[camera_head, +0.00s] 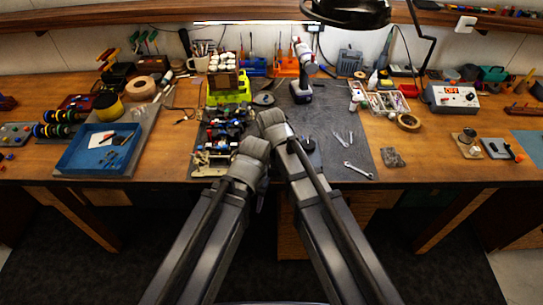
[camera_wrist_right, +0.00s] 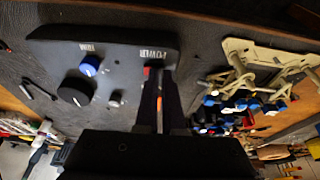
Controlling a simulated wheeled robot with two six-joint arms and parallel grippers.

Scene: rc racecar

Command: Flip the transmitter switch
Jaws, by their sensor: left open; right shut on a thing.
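The transmitter (camera_wrist_right: 100,75) is a dark grey box with a blue knob, a black knob, and POWER and TRIM labels, upside down in the right wrist view. My right gripper (camera_wrist_right: 160,76) is at its edge beside the POWER label. Its fingers are shut on the power switch, mostly hidden between them; a bit of red shows beside the left finger. In the head view, my arms hide most of the transmitter (camera_head: 308,145). My left gripper (camera_head: 246,162) is open, low over the mat beside the car parts; its fingertips are hard to make out.
The racecar chassis (camera_head: 222,135) with blue and red parts lies left of my arms on the dark mat (camera_head: 340,115). A blue tray (camera_head: 75,160) is at left. Wrenches (camera_head: 358,171) lie at right. A tape roll (camera_head: 408,121) and a power supply (camera_head: 453,97) stand farther right.

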